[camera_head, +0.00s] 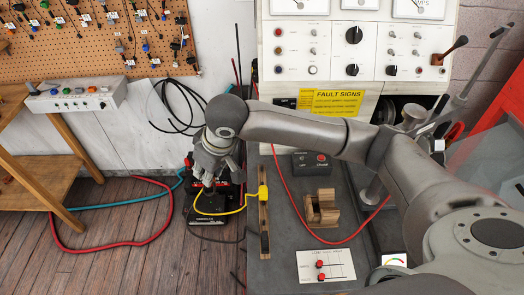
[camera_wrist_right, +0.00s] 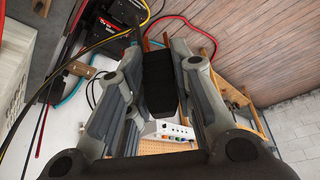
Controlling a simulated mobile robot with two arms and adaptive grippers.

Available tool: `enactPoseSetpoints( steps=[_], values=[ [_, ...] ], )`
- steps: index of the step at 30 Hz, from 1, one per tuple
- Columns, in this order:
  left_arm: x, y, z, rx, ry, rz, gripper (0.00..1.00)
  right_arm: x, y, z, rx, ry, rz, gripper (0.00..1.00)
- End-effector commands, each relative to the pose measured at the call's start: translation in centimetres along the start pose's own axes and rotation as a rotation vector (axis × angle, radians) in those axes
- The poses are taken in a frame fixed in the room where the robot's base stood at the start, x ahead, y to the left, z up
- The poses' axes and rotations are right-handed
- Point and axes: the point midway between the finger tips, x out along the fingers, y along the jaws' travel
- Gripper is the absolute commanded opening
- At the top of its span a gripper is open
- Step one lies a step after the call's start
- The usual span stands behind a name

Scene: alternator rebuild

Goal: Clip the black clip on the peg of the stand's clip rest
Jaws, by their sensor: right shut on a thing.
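My right gripper (camera_head: 208,178) hangs over the floor, left of the test stand's bench edge. In the right wrist view, its fingers (camera_wrist_right: 155,90) are shut on the black clip (camera_wrist_right: 160,82). The clip's dark body lies between the two fingers, and copper-coloured jaws (camera_wrist_right: 146,42) stick out beyond them. In the head view the clip is mostly hidden by the gripper. A wooden strip (camera_head: 264,232) runs along the bench's left edge, with a yellow piece (camera_head: 262,192) on it. I cannot make out the clip rest's peg for sure. My left gripper is not in view.
A black battery-like unit (camera_head: 222,208) stands on the floor below the gripper. A yellow cable (camera_head: 222,213) loops beside it. Red (camera_head: 150,235) and blue hoses lie on the floor. The bench (camera_head: 285,265) carries a wooden cradle (camera_head: 322,208) and a switch box (camera_head: 312,163).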

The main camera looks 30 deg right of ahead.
Motion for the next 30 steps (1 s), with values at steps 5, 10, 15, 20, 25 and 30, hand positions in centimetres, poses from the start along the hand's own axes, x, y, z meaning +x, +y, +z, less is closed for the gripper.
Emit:
enactPoseSetpoints(
  steps=[5,10,15,20,25,30],
  values=[
    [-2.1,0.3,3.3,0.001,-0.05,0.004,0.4,0.6,2.8,0.2,-0.122,-0.004,-0.053,0.11],
    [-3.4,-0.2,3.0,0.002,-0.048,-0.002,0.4,1.6,5.6,1.0,-0.237,-0.005,-0.1,0.11],
    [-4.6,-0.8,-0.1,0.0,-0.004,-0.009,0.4,2.5,8.7,2.4,-0.349,-0.005,-0.144,0.11],
    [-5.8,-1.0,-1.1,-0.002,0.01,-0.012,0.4,3.3,11.6,4.3,-0.445,-0.004,-0.182,0.11],
    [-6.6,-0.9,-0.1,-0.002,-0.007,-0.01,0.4,4.0,14.0,6.2,-0.524,-0.003,-0.212,0.11],
    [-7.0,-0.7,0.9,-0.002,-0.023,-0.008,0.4,4.3,15.2,7.2,-0.567,0.0,-0.228,0.11]
  ],
)
